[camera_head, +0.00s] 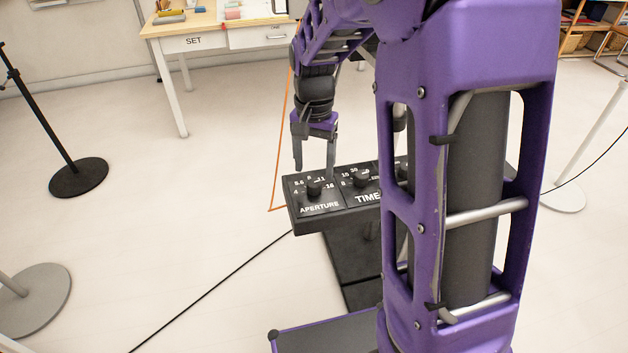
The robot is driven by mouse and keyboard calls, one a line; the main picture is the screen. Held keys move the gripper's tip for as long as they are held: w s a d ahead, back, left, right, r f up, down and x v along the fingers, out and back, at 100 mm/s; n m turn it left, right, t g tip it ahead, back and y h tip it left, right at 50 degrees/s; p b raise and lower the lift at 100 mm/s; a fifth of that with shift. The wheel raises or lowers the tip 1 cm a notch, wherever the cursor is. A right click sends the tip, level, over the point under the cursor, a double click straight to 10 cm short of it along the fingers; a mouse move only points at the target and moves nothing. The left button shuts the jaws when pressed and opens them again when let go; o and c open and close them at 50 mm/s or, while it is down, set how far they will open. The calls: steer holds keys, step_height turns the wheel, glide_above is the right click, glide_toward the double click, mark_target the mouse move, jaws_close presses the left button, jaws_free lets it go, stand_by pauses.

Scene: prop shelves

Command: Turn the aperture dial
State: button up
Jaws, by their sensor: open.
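The aperture dial (314,187) is a small black knob on a dark control panel (340,216), above the printed word APERTURE. Numbers ring the knob, with 4, 5.6, 8 and 16 readable; I cannot tell exactly where the knob points. My gripper (314,167) hangs above the panel, pointing down, with its two grey fingers apart. The fingertips are close to the aperture dial, one to each side of it in the picture. I cannot tell whether they touch it or how far above it they are.
A second knob, the time dial (361,180), sits just right on the panel. My purple arm hides the panel's right part. A table marked SET (196,41) stands behind. A black stand base (78,177) is at left. A cable (210,295) crosses the floor.

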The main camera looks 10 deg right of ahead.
mark_target(314, 182)
steer(key=shift+f, duration=1.95)
jaws_close()
